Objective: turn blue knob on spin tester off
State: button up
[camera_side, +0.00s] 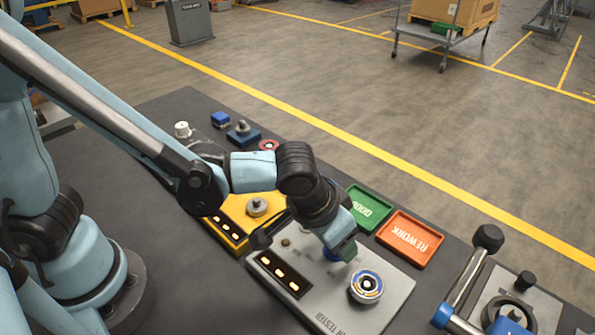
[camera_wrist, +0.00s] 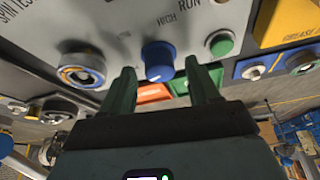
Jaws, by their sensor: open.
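The spin tester (camera_side: 395,300) is a grey panel lying on the dark table, also filling the upper part of the wrist view (camera_wrist: 110,20). Its blue knob (camera_wrist: 158,60) stands between my two green fingertips in the wrist view, near the words HIGH and RUN. A pale mark shows near the knob's lower edge; I cannot tell which setting it points to. My gripper (camera_wrist: 160,70) is open, one finger on each side of the knob, with gaps visible. In the side view my gripper (camera_side: 343,250) is low over the panel and mostly hides the knob.
On the tester are a green button (camera_wrist: 220,44), a round rotor (camera_side: 366,286) and a strip of lit lamps (camera_side: 280,276). A yellow unit (camera_side: 232,232) stands close by. Green (camera_side: 367,208) and orange (camera_side: 409,238) trays lie behind; a lever fixture (camera_side: 470,275) is at right.

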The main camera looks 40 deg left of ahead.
jog(key=v, duration=1.1)
jog(key=shift+r, duration=0.25)
jog(key=shift+s, duration=0.15)
jog(key=w+a+f+n+t, duration=0.1)
jog(key=a+n+t, duration=0.1)
jog(key=a, duration=1.8)
jog(key=shift+f+t+y, duration=0.2)
jog(key=shift+t+y, duration=0.2)
jog(key=shift+w+a, duration=0.1)
jog(key=shift+a, duration=0.05)
